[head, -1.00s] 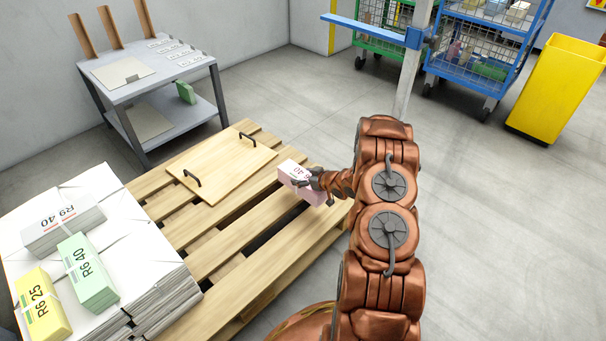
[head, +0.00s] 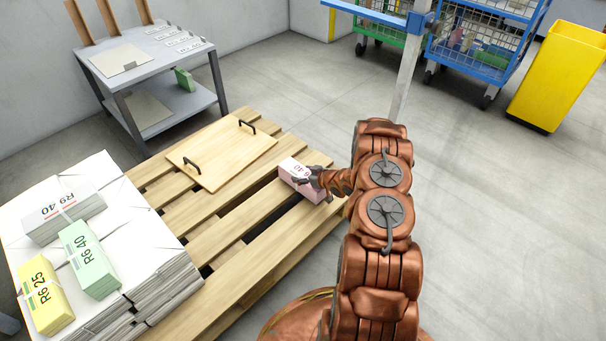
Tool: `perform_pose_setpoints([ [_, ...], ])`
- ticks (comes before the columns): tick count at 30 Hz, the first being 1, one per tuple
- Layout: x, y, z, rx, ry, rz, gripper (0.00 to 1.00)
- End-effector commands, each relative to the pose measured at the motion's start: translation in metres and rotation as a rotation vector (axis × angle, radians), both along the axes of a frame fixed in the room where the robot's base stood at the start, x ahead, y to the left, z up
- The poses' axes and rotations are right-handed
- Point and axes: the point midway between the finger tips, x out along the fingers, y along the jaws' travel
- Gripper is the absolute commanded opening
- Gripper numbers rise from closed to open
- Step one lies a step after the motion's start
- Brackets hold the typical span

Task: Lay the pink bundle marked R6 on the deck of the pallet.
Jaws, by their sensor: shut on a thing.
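The pink bundle (head: 299,173) is at the far right part of the pallet, in the head view. The wooden pallet (head: 250,250) has a slatted deck with gaps. Its middle and right slats are bare. My arm covers part of the pallet's right edge.
A board with two black handles (head: 222,160) lies on the pallet's far part. White paper stacks (head: 120,235) fill its left end, bearing a white R9 bundle (head: 63,212), a green R6 bundle (head: 90,258) and a yellow R6 bundle (head: 44,295). A grey table (head: 150,60) stands behind.

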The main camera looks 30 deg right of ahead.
Motion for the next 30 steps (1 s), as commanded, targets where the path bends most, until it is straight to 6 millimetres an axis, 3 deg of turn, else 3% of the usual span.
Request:
perform_pose_setpoints([
  [30, 0.001, -0.001, -0.009, -0.001, -0.003, 0.0, 0.01],
])
